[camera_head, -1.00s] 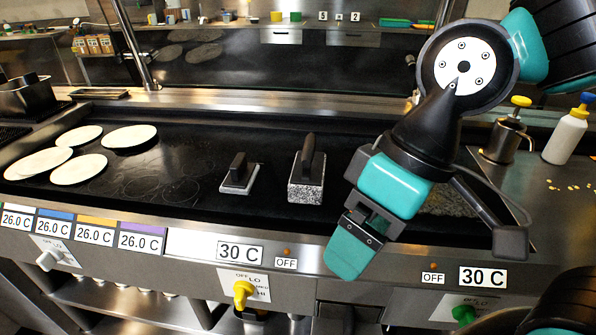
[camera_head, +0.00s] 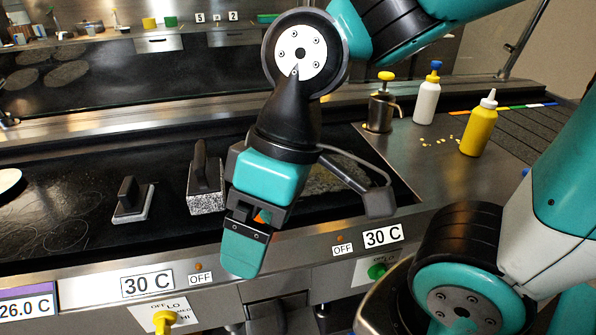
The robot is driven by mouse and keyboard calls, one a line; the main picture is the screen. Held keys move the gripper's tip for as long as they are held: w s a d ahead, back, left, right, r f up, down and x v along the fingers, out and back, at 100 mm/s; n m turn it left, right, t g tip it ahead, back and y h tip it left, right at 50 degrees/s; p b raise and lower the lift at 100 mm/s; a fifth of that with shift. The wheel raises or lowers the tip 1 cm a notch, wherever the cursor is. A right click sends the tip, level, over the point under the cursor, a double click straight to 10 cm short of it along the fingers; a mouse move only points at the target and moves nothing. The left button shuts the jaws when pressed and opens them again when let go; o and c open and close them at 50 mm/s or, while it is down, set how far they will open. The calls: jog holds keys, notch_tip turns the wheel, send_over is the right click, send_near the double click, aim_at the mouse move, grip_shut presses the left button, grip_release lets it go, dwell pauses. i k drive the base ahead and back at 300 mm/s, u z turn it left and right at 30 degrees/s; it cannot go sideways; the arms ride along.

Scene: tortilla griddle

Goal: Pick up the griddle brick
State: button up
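A speckled grey block with an upright black handle, which looks like the griddle brick (camera_head: 207,201), stands on the dark griddle (camera_head: 90,255) left of centre. A thinner pad with a black handle (camera_head: 131,215) lies to its left; which of the two is meant is not labelled. My gripper (camera_head: 244,252), with teal fingers, points down in front and to the right of the speckled block, over the griddle's front edge. It appears apart from the block. Its fingers are seen side-on, so the gap between them is hidden. Nothing is visibly held.
A metal pump bottle (camera_head: 381,112), a white bottle (camera_head: 426,102) and a yellow bottle (camera_head: 479,130) stand on the steel counter at right. Knobs and temperature labels line the front panel (camera_head: 210,293).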

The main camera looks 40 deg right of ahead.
aim_at(206, 194)
jog(key=z, duration=3.2)
jog(key=k, duration=1.5)
jog(key=u, duration=2.45)
jog(key=i, duration=0.5)
jog(key=z, duration=0.05)
